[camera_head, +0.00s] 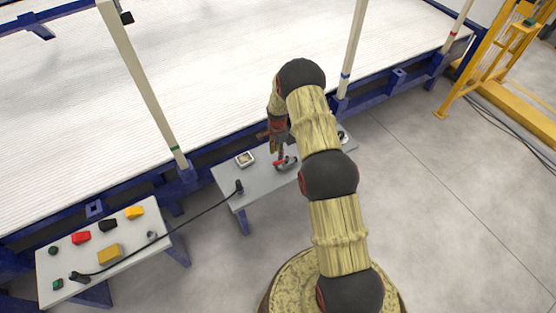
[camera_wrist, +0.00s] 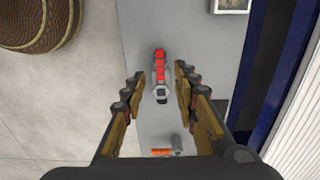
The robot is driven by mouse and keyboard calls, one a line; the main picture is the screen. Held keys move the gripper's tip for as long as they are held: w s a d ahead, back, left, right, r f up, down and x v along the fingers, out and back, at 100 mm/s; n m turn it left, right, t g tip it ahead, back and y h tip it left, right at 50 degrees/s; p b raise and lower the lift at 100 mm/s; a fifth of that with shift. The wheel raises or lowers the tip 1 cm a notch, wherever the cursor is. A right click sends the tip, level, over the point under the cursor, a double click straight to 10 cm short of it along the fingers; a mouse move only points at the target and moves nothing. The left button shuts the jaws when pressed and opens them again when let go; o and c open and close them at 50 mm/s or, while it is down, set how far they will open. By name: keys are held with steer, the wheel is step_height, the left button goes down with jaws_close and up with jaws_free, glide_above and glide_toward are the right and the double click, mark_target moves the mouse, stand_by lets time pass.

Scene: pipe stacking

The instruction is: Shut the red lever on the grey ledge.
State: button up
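The red lever (camera_wrist: 159,66) sits on a small grey fitting on the grey ledge (camera_wrist: 205,50). In the wrist view it lies lengthwise up the picture, ahead of and between my fingers. In the head view the red lever (camera_head: 280,163) shows just below my gripper (camera_head: 279,146), partly crowded by it. My gripper (camera_wrist: 160,88) is open, with a clear gap on both sides of the lever. No contact with the lever shows. The grey ledge (camera_head: 228,176) is a narrow table beside the blue frame.
Another fitting with an orange-red part (camera_wrist: 162,152) lies nearer my palm. A small square box (camera_head: 245,158) and a black cable plug (camera_head: 239,187) are on the ledge. A left panel (camera_head: 60,262) holds coloured buttons. A blue-framed conveyor (camera_head: 200,165) runs behind.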

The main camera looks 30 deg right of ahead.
mark_target(277, 162)
step_height(277, 162, down, 6)
steer(key=shift+f+b, duration=0.15)
steer(key=shift+b, duration=0.45)
steer(key=shift+c, duration=1.1)
jaws_close()
